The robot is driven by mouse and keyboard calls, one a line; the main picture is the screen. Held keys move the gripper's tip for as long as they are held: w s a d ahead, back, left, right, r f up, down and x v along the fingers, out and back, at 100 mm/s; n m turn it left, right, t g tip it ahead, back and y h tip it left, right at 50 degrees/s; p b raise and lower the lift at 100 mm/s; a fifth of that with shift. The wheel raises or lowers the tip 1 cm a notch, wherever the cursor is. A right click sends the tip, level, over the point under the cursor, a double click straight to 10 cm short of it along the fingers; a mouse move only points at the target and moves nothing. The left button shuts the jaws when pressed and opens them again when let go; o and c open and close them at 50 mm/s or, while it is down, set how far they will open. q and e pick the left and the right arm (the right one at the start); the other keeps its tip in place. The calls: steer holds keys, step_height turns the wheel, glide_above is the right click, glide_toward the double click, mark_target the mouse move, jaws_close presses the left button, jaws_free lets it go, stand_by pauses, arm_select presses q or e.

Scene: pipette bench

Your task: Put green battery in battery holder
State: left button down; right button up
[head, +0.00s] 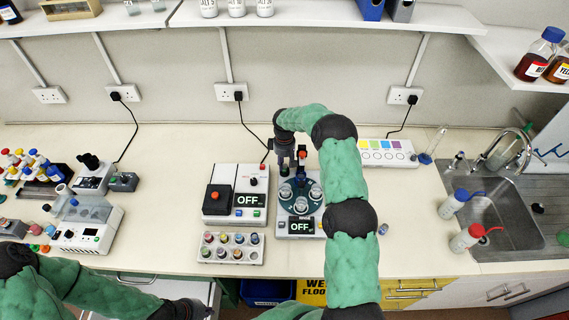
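I cannot single out a green battery with certainty; the small coloured pieces are too small to tell. A white rack (231,256) holds several small round pieces with coloured tops. Which thing is the battery holder is unclear. My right gripper (287,166) points down at the back edge of a white device with a dark round plate (300,208) that carries several clear-topped pieces. Its fingers are too small and dark to tell whether they are open or hold something. My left gripper (190,309) is low at the bottom edge, away from the rack, partly cut off.
A white box (222,209) with a red button and an OFF display stands left of the round-plate device. More devices and coloured tubes crowd the left. A colour-patch panel (387,153), a sink (512,213) and bottles (464,239) are right. The counter (165,190) between is bare.

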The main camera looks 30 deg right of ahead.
mark_target(284, 166)
step_height(284, 166, up, 11)
steer(key=shift+r+b, duration=0.2)
steer(key=shift+b, duration=0.2)
stand_by(0.4)
